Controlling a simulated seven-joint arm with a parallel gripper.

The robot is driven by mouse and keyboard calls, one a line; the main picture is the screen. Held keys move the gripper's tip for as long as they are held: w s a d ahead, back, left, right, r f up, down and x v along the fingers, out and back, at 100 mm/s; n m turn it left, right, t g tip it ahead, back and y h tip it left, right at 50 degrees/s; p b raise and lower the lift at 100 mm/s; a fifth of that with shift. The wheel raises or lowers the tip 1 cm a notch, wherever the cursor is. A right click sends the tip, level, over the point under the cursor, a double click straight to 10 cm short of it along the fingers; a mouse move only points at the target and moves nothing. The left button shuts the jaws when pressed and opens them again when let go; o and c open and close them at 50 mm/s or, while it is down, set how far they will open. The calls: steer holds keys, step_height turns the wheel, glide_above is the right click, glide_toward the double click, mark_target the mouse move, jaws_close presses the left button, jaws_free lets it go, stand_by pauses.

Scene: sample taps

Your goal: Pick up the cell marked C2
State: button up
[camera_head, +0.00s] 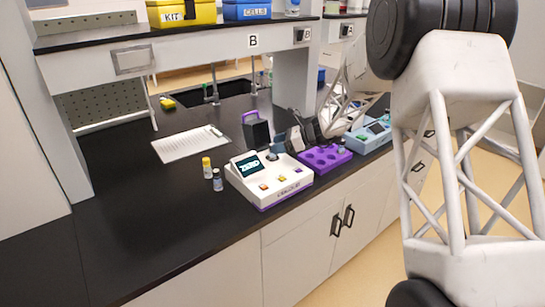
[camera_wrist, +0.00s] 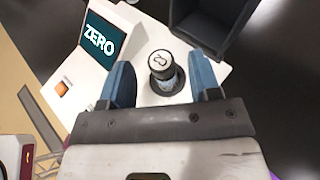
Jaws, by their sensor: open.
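A small dark cylindrical cell (camera_wrist: 166,72) with a pale round top stands upright in the white instrument (camera_wrist: 140,28), whose screen reads ZERO. A dark mark shows on its top, but I cannot read it surely as C2. My gripper (camera_wrist: 163,78) is open, with one blue finger on each side of the cell in the wrist view. I cannot tell whether either finger touches it. In the head view the white instrument (camera_head: 285,188) sits near the bench's front edge, and my gripper (camera_head: 284,146) is over its back part. The cell is hard to make out there.
Two small vials, one yellow (camera_head: 206,167) and one dark-capped (camera_head: 217,180), stand left of the instrument. A black open box (camera_head: 257,133) is behind it. A purple rack (camera_head: 312,159) and a pale blue device (camera_head: 360,145) are to its right. The bench's left front is clear.

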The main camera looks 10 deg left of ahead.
steer(key=shift+x, duration=2.15)
steer(key=shift+c, duration=0.2)
steer(key=shift+d, duration=0.1)
steer(key=c, duration=1)
